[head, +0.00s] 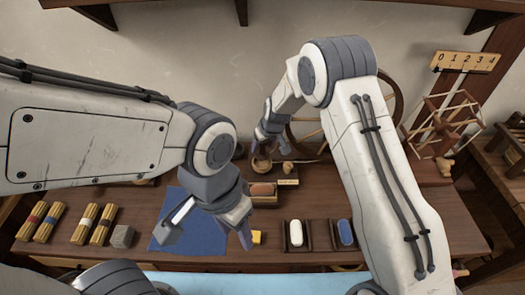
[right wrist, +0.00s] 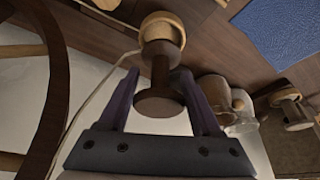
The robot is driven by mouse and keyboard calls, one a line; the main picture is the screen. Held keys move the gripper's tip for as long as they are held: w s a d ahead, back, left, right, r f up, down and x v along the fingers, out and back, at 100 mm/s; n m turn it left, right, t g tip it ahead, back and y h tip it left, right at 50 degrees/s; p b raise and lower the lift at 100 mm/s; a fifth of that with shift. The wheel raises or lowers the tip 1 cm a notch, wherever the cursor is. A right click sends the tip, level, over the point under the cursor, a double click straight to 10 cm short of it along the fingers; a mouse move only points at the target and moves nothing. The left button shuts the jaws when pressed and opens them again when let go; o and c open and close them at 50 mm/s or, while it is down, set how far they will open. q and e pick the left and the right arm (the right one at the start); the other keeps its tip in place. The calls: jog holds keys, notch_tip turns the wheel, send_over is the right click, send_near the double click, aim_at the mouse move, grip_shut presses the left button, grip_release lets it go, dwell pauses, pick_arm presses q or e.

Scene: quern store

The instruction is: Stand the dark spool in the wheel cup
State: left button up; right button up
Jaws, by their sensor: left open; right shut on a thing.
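The dark spool (right wrist: 158,85) is between the fingers of my right gripper (right wrist: 162,92) in the right wrist view. Its far end meets a pale wooden cup (right wrist: 160,22), which looks like the wheel cup. I cannot tell whether the spool is seated in it or just at its mouth. In the head view my right gripper (head: 264,140) is low in front of the spinning wheel, above the pale cup (head: 261,163); the spool is mostly hidden there. My left gripper (head: 208,232) is open and empty above the blue mat (head: 185,238).
The spinning wheel (head: 393,100) stands behind my right arm, with a wooden winder (head: 440,125) to its right. Bundles (head: 85,224), a grey block (head: 122,236), a yellow piece (head: 257,237) and trays with a white item (head: 296,233) and a blue item (head: 345,232) line the front.

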aim_at(262, 154)
jog(key=shift+w+a+f, duration=0.15)
jog(key=shift+w+f, duration=0.05)
jog(key=shift+f, duration=0.2)
notch_tip(262, 154, down, 4)
jog(key=shift+r, duration=0.2)
jog(key=shift+f+b, duration=0.3)
jog(key=shift+f, duration=0.05)
jog(key=o, duration=1.4)
jog(key=shift+r, duration=0.1)
